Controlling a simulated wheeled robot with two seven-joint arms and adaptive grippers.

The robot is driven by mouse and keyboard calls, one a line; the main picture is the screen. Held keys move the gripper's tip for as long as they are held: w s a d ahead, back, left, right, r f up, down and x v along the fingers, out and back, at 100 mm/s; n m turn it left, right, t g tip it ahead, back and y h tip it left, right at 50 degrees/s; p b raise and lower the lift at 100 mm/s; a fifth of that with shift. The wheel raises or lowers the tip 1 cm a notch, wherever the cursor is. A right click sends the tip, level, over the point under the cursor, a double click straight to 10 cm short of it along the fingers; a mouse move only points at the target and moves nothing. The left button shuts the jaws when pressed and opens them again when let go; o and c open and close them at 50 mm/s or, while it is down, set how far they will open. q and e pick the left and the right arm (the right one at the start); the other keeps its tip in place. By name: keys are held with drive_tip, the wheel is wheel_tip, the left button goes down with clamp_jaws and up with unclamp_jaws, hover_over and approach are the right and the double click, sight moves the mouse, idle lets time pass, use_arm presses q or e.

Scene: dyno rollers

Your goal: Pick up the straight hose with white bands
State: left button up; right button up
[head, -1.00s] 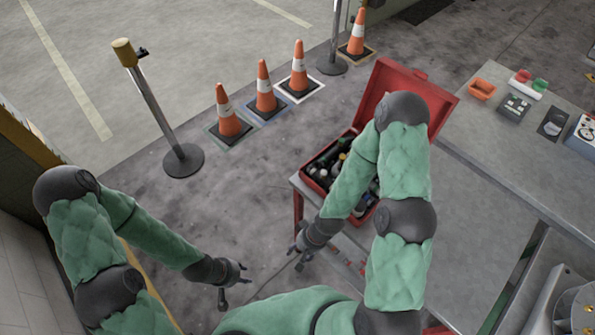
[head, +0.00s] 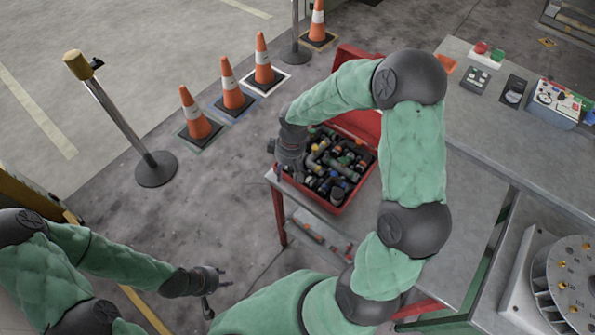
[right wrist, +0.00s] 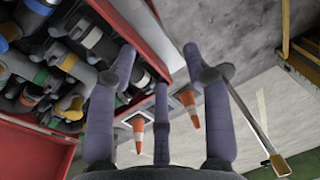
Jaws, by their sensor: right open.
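The red toolbox (head: 335,207) holds a jumble of dark hose pieces (head: 325,165), some with coloured bands. In the right wrist view, hose pieces with pale bands (right wrist: 92,37) lie at upper left; I cannot tell which one is the straight hose with white bands. My right gripper (head: 282,160) is over the box's left edge in the head view. My left gripper (head: 218,295) hangs low over the floor at lower left, fingers apart and empty.
The box stands on a grey metal table (head: 465,140), its red lid (head: 360,125) raised and partly hidden by my right arm. Orange cones (head: 232,92) and a barrier post (head: 120,120) stand on the floor. A round metal machine (head: 570,285) is at lower right.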

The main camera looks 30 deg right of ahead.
drive_tip(key=d+r+h, duration=0.2)
drive_tip(key=d+r, duration=0.3)
drive_tip(key=r, duration=0.2)
drive_tip(key=shift+n, duration=0.4)
drive_tip(key=f, duration=0.3)
drive_tip(key=w+f+b, duration=0.1)
drive_tip(key=f, duration=0.1)
drive_tip(key=shift+d+f, duration=0.15)
drive_tip(key=shift+d, duration=0.05)
drive_tip(key=shift+w+a+f+b, duration=0.15)
drive_tip(key=shift+f+b, duration=0.3)
drive_tip(key=shift+f, duration=0.9)
drive_tip(key=shift+w+a+f+b, duration=0.1)
drive_tip(key=shift+f+b, duration=0.35)
drive_tip(key=shift+f, duration=0.85)
drive_tip(key=shift+r, duration=0.1)
drive_tip(key=shift+c, duration=0.3)
clamp_jaws()
